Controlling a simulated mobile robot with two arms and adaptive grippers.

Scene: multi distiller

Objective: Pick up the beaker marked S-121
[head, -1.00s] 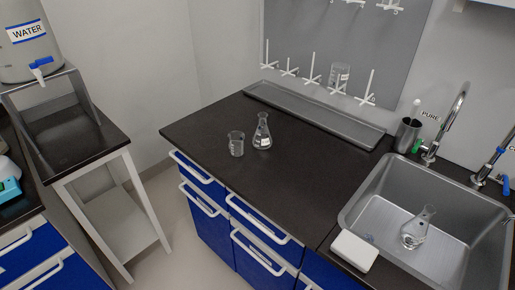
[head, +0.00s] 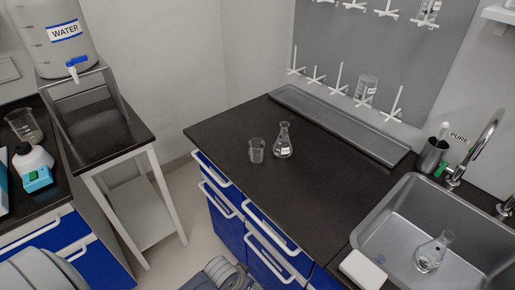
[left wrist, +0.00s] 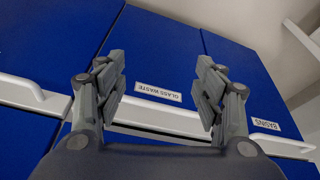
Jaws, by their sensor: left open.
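A small clear beaker (head: 257,150) stands upright on the black counter (head: 225,133). A conical flask (head: 283,142) with a white label stands just to its right. Another beaker (head: 366,90) hangs on the drying rack's pegs. One more beaker (head: 24,126) is on the left bench. The markings are too small to read, so I cannot tell which is S-121. My left gripper (left wrist: 158,88) is open and empty in the left wrist view, in front of blue drawers. My right gripper is in neither view.
A steel sink (head: 395,235) at the right holds a flask (head: 433,252). A white block (head: 362,270) lies at the counter's front edge. A water tank (head: 58,38) stands on a side stand. Blue drawers labelled "GLASS WASTE" (left wrist: 158,92) have protruding handles. The counter's middle is clear.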

